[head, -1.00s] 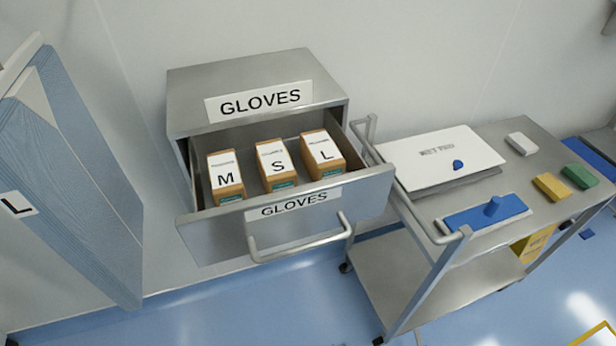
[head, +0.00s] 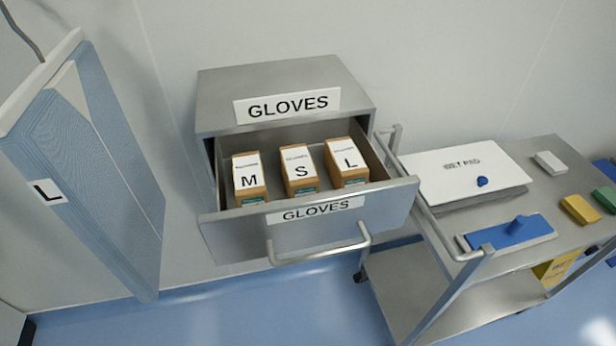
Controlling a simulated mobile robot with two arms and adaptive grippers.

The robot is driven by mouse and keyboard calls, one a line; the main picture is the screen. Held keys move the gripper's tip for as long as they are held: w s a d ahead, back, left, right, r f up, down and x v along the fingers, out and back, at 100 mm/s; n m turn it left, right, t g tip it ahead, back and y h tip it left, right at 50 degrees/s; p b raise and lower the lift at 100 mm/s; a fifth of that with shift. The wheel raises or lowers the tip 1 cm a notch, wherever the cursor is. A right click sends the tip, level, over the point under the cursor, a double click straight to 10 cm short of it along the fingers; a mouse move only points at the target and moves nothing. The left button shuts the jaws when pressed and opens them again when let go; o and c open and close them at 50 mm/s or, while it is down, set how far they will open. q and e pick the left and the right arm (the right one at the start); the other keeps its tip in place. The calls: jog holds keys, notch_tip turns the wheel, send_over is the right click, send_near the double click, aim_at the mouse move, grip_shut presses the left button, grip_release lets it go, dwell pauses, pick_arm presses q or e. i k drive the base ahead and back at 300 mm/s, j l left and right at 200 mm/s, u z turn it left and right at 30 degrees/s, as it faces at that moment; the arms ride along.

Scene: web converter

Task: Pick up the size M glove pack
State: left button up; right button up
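The size M glove pack (head: 249,179) is a brown box with a white top marked M. It stands at the left inside the open drawer (head: 385,204) of the steel GLOVES cabinet (head: 220,88). The size S pack (head: 299,170) stands to its right, and the size L pack (head: 347,163) is at the right of the row. The drawer front hides the lower part of the packs. Neither of my grippers is in the head view.
A steel cart (head: 408,283) stands right of the drawer, its corner rail close to the drawer front. It carries a white wet pad (head: 463,172), a blue tool (head: 510,232) and colored blocks (head: 580,209). A blue panel marked L (head: 110,180) stands at the left.

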aim_at(249, 181)
jog(key=k+l+u, duration=0.3)
jog(key=k+l, duration=0.15)
jog(key=l, duration=0.25)
jog(key=k+l+u, duration=0.25)
jog(key=k+l, duration=0.25)
jog(key=l, duration=0.15)
